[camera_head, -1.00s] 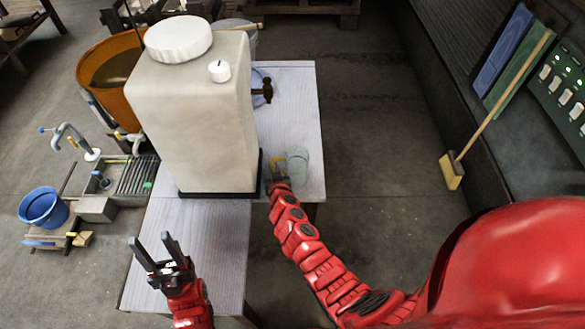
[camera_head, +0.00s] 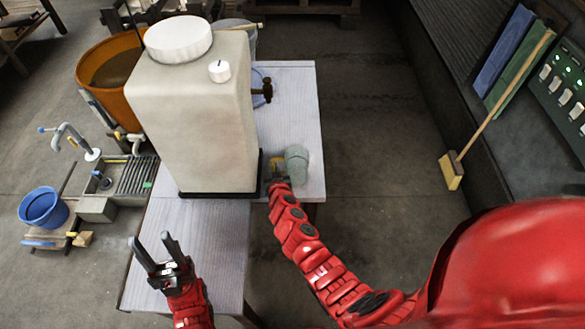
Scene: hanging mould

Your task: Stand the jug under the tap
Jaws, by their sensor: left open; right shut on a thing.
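A pale green jug (camera_head: 297,163) is at the right part of the white table, right of the tank's base. My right gripper (camera_head: 279,171) is shut on the jug at its left side, where a yellowish part shows. I cannot tell whether the jug touches the table. The dark tap (camera_head: 263,91) sticks out from the right side of the big cream tank (camera_head: 190,120), farther back than the jug. My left gripper (camera_head: 156,246) is open and empty over the table's front left part.
The white table (camera_head: 292,110) has clear surface between the jug and the tap. A bluish round thing (camera_head: 257,80) is partly hidden behind the tap. An orange tub (camera_head: 104,65), a sink (camera_head: 127,175) and a blue bucket (camera_head: 43,207) are at left. A broom (camera_head: 452,170) leans at right.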

